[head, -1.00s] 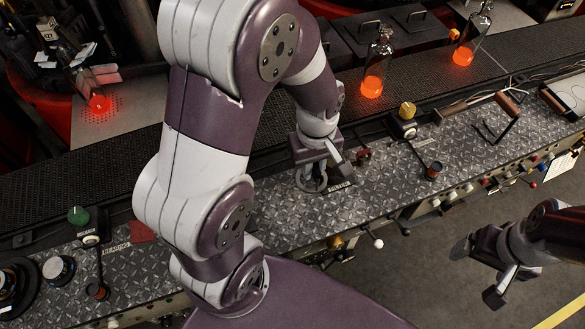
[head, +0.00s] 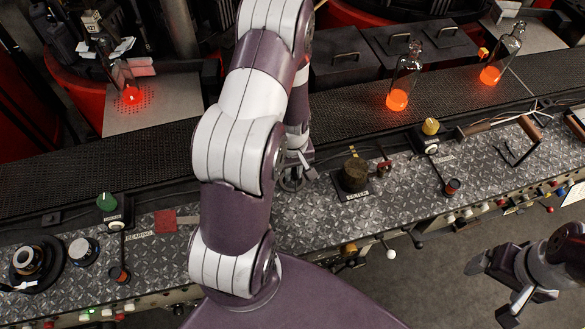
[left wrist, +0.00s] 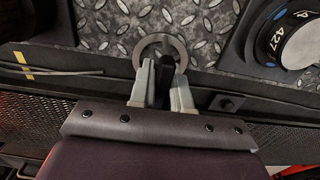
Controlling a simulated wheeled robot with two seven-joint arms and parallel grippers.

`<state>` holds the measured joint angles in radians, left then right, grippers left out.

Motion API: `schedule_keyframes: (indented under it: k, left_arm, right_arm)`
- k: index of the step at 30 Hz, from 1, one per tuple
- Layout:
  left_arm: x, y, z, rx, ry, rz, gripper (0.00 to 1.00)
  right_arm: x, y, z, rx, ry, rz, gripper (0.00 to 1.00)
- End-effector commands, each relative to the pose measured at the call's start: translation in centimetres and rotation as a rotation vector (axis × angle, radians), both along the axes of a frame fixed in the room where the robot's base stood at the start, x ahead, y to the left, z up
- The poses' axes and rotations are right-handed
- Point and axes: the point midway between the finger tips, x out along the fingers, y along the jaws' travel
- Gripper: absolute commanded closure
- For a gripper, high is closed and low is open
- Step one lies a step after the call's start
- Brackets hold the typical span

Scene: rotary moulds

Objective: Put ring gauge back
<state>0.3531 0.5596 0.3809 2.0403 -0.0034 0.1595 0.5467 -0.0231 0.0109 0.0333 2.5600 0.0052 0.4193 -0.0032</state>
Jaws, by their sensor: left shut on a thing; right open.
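The ring gauge is a plain metal ring (left wrist: 162,48), seen in the left wrist view between and just beyond my left fingertips. In the head view the ring (head: 290,184) shows partly, low over the diamond-plate bench, beside my arm. My left gripper (head: 298,165) is there, partly hidden by my arm. I cannot tell whether the ring touches the bench. My right gripper (head: 507,278) is open and empty, in front of the bench at the lower right.
A dark cylinder (head: 355,174) stands on a labelled plate right of the ring. A numbered dark round part (left wrist: 288,40) lies close by in the wrist view. A red square (head: 165,222) lies left on the bench. Glowing bottles (head: 398,98) stand on the conveyor behind.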

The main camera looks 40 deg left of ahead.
Motion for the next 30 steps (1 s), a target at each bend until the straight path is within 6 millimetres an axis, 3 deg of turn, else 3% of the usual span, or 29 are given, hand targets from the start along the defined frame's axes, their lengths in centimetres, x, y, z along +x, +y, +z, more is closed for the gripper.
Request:
schedule_keyframes:
  k: [5,6,8,9,20,30]
  left_arm:
    - [0.0,0.0,-0.3,0.0,0.0,0.0,1.0]
    - [0.0,0.0,-0.4,0.0,0.0,0.0,0.8]
    - [0.0,0.0,-0.3,0.0,0.0,0.0,0.6]
    - [0.0,0.0,-0.3,0.0,0.0,0.0,0.57]
    - [0.1,0.0,0.6,0.001,-0.002,0.0,0.57]
    - [0.2,0.0,8.4,0.002,-0.005,0.0,0.57]
  right_arm:
    - [0.0,0.0,-0.3,0.0,0.0,0.0,0.12]
    - [0.0,0.0,-0.3,0.0,0.0,0.0,0.12]
    - [0.0,0.0,-0.2,0.0,0.0,0.0,0.12]
    - [0.0,0.0,-0.2,0.0,0.0,0.0,0.12]
    - [0.0,0.0,-0.2,0.0,0.0,0.0,0.12]
    - [0.0,0.0,-1.3,0.0,0.0,0.0,0.12]
